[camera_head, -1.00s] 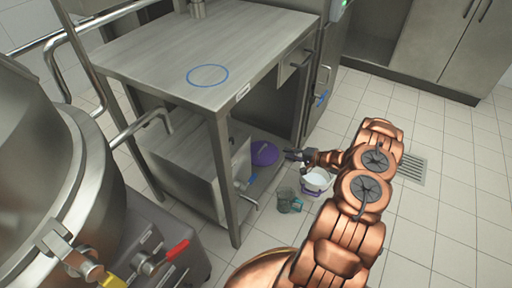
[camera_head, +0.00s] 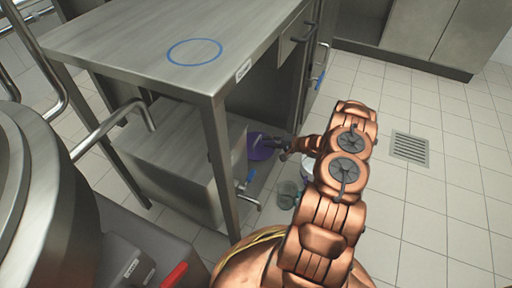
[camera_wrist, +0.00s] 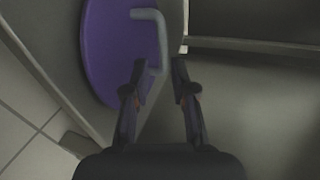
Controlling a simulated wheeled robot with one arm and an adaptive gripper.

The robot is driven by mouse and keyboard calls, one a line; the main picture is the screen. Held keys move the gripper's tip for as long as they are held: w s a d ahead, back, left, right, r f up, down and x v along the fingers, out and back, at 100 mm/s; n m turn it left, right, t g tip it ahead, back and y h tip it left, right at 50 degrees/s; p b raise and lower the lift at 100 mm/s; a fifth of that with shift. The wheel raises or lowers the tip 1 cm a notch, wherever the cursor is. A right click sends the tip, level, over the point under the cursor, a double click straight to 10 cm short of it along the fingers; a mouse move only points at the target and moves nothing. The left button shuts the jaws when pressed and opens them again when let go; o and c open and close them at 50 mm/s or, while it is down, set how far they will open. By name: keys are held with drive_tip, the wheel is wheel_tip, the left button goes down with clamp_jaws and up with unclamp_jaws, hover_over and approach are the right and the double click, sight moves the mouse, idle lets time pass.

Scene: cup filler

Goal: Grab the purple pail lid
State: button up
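The purple pail lid (camera_head: 260,150) lies under the steel table, to the right of the steel box. In the wrist view the round purple lid (camera_wrist: 112,45) carries a grey bar handle (camera_wrist: 161,38). My gripper (camera_head: 272,143) reaches in under the table at the lid. In the wrist view my gripper (camera_wrist: 160,75) is open, with its two fingers apart.
The steel table (camera_head: 130,45) with a blue ring (camera_head: 194,52) stands over the lid; its front leg (camera_head: 222,170) is near my arm. A steel box with a tap (camera_head: 246,182) stands left. A white pail (camera_head: 307,168) and a greenish container (camera_head: 288,194) stand beside my arm. Floor at right is clear.

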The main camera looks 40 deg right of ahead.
sight(257, 139)
drive_tip(key=b+x, duration=0.1)
drive_tip(key=x, duration=0.1)
drive_tip(key=b+x, duration=0.2)
drive_tip(key=x, duration=0.1)
drive_tip(key=shift+s+a, duration=0.1)
drive_tip(key=shift+a, duration=0.25)
drive_tip(key=shift+w+a, duration=0.2)
drive_tip(key=shift+w, duration=0.3)
clamp_jaws()
